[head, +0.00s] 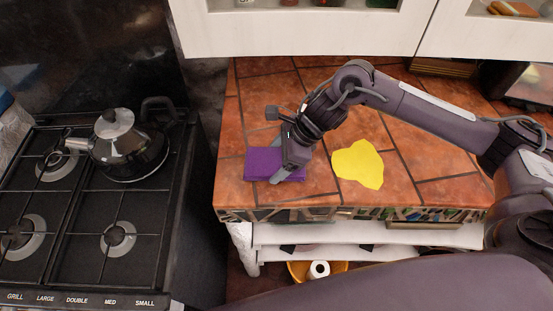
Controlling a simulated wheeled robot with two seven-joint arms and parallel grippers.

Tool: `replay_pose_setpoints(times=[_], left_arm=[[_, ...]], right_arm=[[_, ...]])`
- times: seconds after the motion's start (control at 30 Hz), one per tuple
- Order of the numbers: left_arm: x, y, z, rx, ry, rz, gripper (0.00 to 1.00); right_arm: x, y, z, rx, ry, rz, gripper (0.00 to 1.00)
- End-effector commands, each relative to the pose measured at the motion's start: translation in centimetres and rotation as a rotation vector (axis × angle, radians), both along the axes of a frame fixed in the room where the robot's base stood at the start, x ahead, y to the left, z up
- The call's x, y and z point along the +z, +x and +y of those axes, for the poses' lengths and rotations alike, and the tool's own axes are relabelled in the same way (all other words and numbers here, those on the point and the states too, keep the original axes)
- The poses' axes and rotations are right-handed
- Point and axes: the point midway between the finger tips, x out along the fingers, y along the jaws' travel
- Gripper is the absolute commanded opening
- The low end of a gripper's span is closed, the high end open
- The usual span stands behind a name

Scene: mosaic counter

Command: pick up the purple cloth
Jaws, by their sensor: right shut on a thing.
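The purple cloth (262,163) looks like a flat folded block at the left part of the tiled counter, near its left edge. My right gripper (278,176) reaches down over it from the right and is shut on it. The gripper and wrist hide part of the cloth's right side. The cloth appears to be at counter level; I cannot tell whether it is lifted. My left gripper is not in the head view.
A yellow cloth (360,164) lies flat on the counter (420,160), right of my gripper. A stove (85,235) with a dark kettle (128,150) stands to the left. White cabinets (300,35) overhang the back. An orange bowl (300,271) with a white roll sits below.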

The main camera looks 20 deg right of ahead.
Motion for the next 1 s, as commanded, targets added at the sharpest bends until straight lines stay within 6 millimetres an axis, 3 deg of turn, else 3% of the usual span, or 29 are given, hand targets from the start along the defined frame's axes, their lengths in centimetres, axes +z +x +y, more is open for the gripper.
replay_pose_setpoints(times=[0.27,0.53,0.7,1.0], left_arm=[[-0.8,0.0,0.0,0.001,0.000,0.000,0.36],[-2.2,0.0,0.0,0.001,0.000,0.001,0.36],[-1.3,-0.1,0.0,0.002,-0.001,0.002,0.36],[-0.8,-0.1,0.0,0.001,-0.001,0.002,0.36]], right_arm=[[3.2,0.1,0.0,0.001,0.001,-0.008,0.55],[11.3,0.2,0.1,0.004,0.002,-0.012,0.55],[15.5,0.1,-0.1,0.001,-0.001,-0.009,0.55],[19.3,0.1,0.0,0.000,0.000,-0.004,0.55]])
